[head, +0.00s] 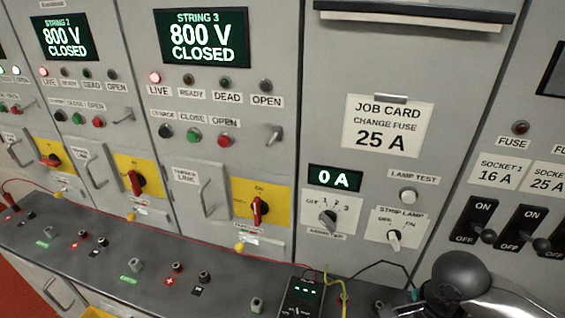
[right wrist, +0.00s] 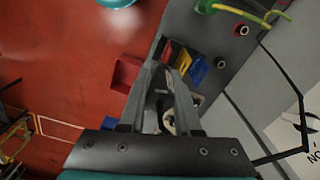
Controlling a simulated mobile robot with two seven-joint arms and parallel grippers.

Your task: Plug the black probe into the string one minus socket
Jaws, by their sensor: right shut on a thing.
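The string one sockets are at the far left of the head view: a black socket (head: 31,213), apparently the minus one, beside a red socket with a red probe (head: 10,196) standing at it. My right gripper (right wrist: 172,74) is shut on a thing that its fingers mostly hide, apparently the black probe. A black lead (right wrist: 288,82) runs towards it in the right wrist view. In the head view my right arm is at the lower right, far from string one, and its fingertips are not clear. My left gripper is not in view.
A handheld meter (head: 302,296) stands on the grey ledge (head: 65,262), with yellow-green and black leads beside it. More sockets line the ledge, including a red one (head: 178,267) and a black one (head: 204,277). Panels with handles and switches rise behind. Coloured bins (right wrist: 196,70) sit by the ledge.

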